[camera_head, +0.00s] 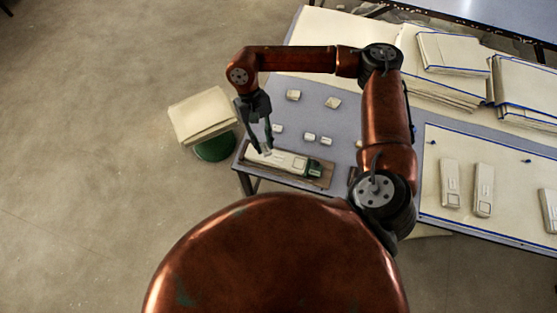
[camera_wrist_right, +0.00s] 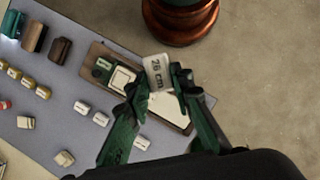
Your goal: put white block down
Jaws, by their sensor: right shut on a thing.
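My right gripper (camera_head: 267,145) points down over the near-left corner of the table. In the right wrist view the right gripper (camera_wrist_right: 155,82) is shut on a white block (camera_wrist_right: 158,72) marked "26 cm", which is tilted between its fingertips. In the head view the block (camera_head: 266,152) is small and partly hidden by the fingers. Below it lies a brown wooden tray (camera_head: 321,183) holding a long white and green tool (camera_head: 290,160). The block overlaps the tray's edge in the wrist view; whether they touch I cannot tell. My left gripper is not in view.
Several small white blocks (camera_head: 310,137) lie spread on the grey-blue table (camera_head: 312,119). A green-based stool (camera_head: 203,115) stands left of the table. Stacked cream cloths (camera_head: 453,53) lie at the back right. A cream mat (camera_head: 437,135) with white tools lies at the right.

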